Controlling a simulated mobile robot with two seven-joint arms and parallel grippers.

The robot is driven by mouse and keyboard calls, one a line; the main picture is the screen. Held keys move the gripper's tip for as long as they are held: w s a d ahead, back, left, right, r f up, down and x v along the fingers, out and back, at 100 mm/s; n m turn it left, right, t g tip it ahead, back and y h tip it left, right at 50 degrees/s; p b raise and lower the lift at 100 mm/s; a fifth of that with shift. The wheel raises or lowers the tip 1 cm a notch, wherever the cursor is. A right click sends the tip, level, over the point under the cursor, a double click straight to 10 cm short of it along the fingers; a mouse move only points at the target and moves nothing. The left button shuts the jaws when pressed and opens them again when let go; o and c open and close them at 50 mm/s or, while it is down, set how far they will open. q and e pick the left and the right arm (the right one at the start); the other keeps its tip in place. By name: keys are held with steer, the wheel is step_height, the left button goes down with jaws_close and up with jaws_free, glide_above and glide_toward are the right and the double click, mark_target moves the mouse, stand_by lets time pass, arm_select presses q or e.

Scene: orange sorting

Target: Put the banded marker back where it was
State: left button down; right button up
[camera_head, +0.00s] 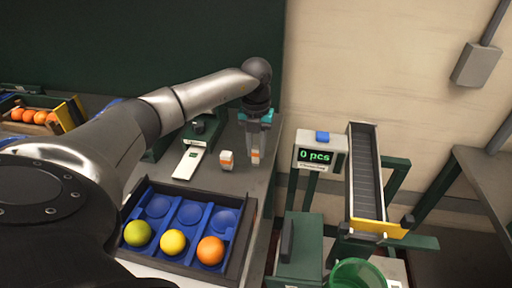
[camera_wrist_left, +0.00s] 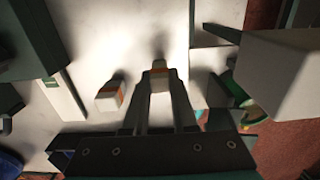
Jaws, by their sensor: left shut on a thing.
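My left gripper (camera_head: 255,160) is shut on a small pale marker with an orange band (camera_head: 255,154), low over the grey table near its right edge. I cannot tell whether the marker touches the table. In the left wrist view the marker (camera_wrist_left: 160,75) shows between the two fingertips (camera_wrist_left: 160,90); the fingers hide part of it. A second small white piece with an orange band (camera_head: 227,160) stands on the table just left of the gripper, apart from it. It also shows in the left wrist view (camera_wrist_left: 109,97). My right gripper is not in view.
A tray (camera_head: 248,232) with blue cups holds a green, a yellow and an orange fruit in front. A small device with a white plate (camera_head: 188,163) stands left of the white piece. A counter reading "0 pcs" (camera_head: 320,153) and a chute (camera_head: 365,175) stand right, beyond the table edge.

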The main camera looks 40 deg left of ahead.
arm_select(q)
steer(key=shift+f, duration=0.15)
steer(key=shift+c, duration=1.2)
jaws_free()
steer(key=shift+r+p, duration=3.55)
steer(key=shift+r, duration=0.5)
